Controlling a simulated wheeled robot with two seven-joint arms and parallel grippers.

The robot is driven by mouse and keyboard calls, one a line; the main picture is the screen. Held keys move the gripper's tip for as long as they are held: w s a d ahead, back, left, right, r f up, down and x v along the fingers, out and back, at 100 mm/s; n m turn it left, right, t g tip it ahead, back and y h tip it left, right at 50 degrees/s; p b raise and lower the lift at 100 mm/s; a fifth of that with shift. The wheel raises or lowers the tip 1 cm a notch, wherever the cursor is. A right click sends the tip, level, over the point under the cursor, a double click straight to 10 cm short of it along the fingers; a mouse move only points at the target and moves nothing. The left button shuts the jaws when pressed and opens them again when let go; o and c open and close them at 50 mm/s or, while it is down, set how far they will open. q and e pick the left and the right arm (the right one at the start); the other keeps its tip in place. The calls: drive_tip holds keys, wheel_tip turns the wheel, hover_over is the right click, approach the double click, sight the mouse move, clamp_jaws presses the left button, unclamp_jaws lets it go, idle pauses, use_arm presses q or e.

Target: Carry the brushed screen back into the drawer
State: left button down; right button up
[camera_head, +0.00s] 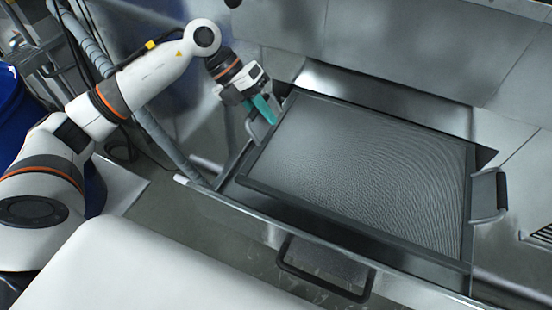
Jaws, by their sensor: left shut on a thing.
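The screen (360,165) is a grey, fine-meshed rectangle in a dark frame, with a handle at its left end and another handle (488,195) at its right end. It lies over the open metal drawer (235,205), which has a dark pull (325,282) on its front. I cannot tell whether the screen rests in the drawer or is held slightly above it. My left gripper (263,108), with teal fingers, is at the screen's left handle and shut on it. My right gripper is out of view.
The metal machine housing (400,45) rises behind the drawer. A grey hose (165,140) runs down left of the drawer. A blue barrel (15,110) stands at the far left. A vent grille (541,234) is at the right edge. The floor shows in front of the drawer.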

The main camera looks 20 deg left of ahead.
use_arm(q)
wheel_tip(320, 180, down, 15)
drive_tip(key=shift+w+f+p, duration=0.1)
drive_tip(key=shift+p, duration=0.3)
drive_tip(key=c, duration=1.8)
unclamp_jaws()
drive_tip(key=shift+f, duration=0.25)
drive_tip(key=o, duration=0.4)
drive_tip(key=shift+r, duration=0.1)
drive_tip(key=shift+a+r, duration=0.15)
drive_tip(key=shift+r, duration=0.05)
drive_tip(key=b+v, duration=0.1)
drive_tip(key=v, duration=1)
drive_tip(key=shift+a+r+b, duration=0.25)
drive_tip(key=shift+r+b, duration=0.05)
